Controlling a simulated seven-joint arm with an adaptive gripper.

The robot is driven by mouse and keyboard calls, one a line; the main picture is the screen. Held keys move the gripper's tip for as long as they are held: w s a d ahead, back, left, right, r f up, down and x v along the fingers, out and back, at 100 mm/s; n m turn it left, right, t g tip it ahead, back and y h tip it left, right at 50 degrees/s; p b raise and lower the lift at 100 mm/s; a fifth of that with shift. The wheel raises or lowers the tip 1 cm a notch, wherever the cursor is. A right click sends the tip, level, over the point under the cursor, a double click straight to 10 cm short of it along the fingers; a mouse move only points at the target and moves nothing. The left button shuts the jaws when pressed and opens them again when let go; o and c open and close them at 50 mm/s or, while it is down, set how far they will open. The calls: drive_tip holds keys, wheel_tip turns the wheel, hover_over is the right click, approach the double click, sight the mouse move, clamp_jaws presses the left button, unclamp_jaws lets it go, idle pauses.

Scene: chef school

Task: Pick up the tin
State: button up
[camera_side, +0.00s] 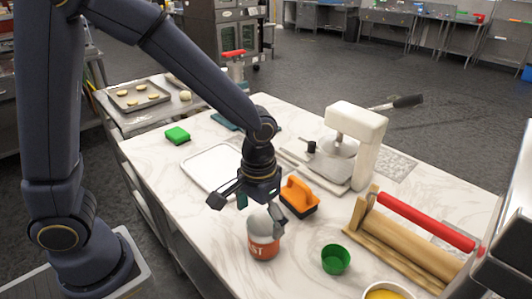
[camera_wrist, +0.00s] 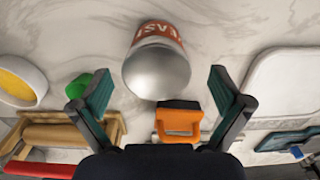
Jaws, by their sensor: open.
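The tin (camera_side: 263,241) is a round can with a silver top and an orange-red label showing part of a word. It stands upright on the marble counter, near its front edge in the side view. In the wrist view the tin (camera_wrist: 157,70) shows its silver end, a little above the space between the fingertips. My gripper (camera_side: 243,205) is open and empty, above and close to the tin. In the wrist view my gripper (camera_wrist: 150,92) has its two green-padded fingers spread wide on either side. I cannot tell whether a finger touches the tin.
An orange-handled brush (camera_side: 299,198) stands close behind the tin. A green cup (camera_side: 336,259) is to its right, with a yellow-filled bowl (camera_side: 388,291) and a wooden rack with a rolling pin (camera_side: 405,235) beyond. A white tray (camera_side: 203,168) lies left.

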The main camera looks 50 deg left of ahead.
drive_tip(key=shift+w+d+f, duration=0.1)
drive_tip(key=shift+w+f, duration=0.1)
drive_tip(key=shift+f, duration=1.2)
drive_tip(key=shift+w+d+f, duration=0.1)
drive_tip(key=shift+w+f, duration=0.1)
drive_tip(key=shift+f, duration=1.15)
drive_tip(key=c, duration=1.3)
drive_tip(key=shift+c, duration=0.4)
drive_tip(key=shift+r, duration=0.15)
